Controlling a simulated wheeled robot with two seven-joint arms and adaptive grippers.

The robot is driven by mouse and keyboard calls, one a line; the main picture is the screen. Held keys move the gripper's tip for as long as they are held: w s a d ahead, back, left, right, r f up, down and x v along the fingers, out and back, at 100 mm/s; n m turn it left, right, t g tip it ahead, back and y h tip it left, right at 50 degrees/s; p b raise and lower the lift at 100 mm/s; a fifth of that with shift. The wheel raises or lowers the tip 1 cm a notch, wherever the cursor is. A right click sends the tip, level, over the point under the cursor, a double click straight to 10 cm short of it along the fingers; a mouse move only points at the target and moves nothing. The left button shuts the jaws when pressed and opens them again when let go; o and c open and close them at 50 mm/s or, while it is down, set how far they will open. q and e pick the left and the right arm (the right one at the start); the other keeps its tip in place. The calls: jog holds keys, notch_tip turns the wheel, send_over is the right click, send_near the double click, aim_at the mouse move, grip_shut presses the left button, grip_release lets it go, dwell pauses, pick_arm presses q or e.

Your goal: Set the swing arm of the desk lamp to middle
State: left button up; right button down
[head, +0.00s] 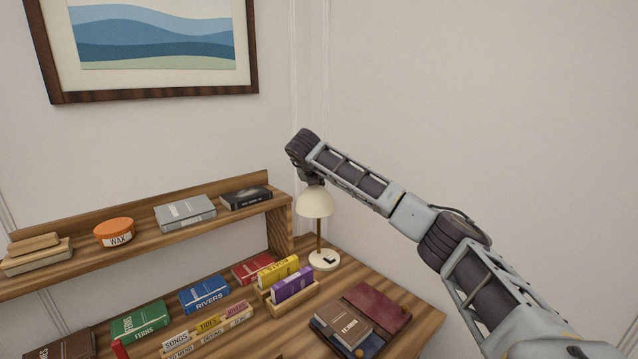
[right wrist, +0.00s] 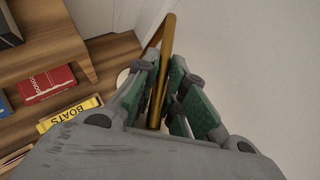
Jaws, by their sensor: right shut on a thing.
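The desk lamp has a cream dome shade (head: 314,202), a brass post (head: 319,235) and a round white base (head: 324,260). It stands at the back right corner of the desk. My right gripper (head: 312,180) is just above the shade in the head view, mostly hidden by my wrist. In the right wrist view my right gripper (right wrist: 163,78) has its green-padded fingers on either side of the lamp's brass swing arm (right wrist: 167,38) and is shut on it. The shade hides part of the post in the head view. My left gripper is out of view.
A wooden shelf (head: 150,245) with an orange wax tin (head: 114,232) and books runs left of the lamp. A small rack with a yellow book (head: 278,270) and a purple book (head: 292,286) stands near the base. Dark books (head: 342,325) lie in front. Bare wall is at right.

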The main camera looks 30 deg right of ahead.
dwell(0.3)
jog(key=c, duration=1.6)
grip_release()
jog(key=shift+c, duration=0.2)
jog(key=shift+o, duration=0.8)
jog(key=shift+w, duration=0.1)
jog(key=shift+s+a+r, duration=0.35)
jog(key=shift+s+r, duration=0.05)
jog(key=shift+r, duration=0.1)
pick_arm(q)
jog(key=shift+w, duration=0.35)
pick_arm(e)
notch_tip(320, 180, up, 7)
send_over(317, 190)
jog(key=w, duration=0.3)
jog(key=shift+s+a+r, duration=0.15)
jog(key=shift+a, duration=0.25)
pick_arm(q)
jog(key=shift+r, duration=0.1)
